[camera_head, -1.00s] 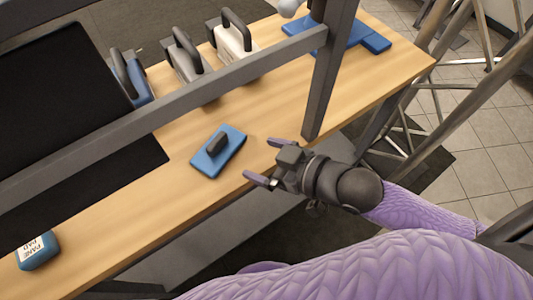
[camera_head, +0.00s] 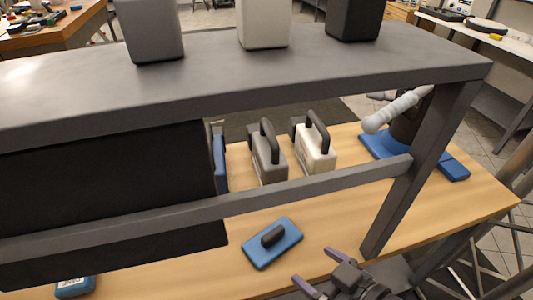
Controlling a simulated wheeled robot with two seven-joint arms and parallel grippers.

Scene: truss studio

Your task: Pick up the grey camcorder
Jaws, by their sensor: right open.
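The grey camcorder (camera_head: 268,166), with a dark arched handle on top, stands upright on the wooden table behind the rack's lower rail. It is between a blue camcorder (camera_head: 219,162) on its left, partly hidden by a black panel, and a white camcorder (camera_head: 317,158) on its right. My right gripper (camera_head: 315,271) is at the bottom of the view, open and empty. It is on the near side of the rail, well apart from the grey camcorder.
A grey rack shelf (camera_head: 230,85) bearing several boxes, its lower rail (camera_head: 320,188) and its post (camera_head: 420,170) stand across the table (camera_head: 340,220). A blue block with a black grip (camera_head: 272,243) lies in front. A blue mat (camera_head: 385,146) is at right.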

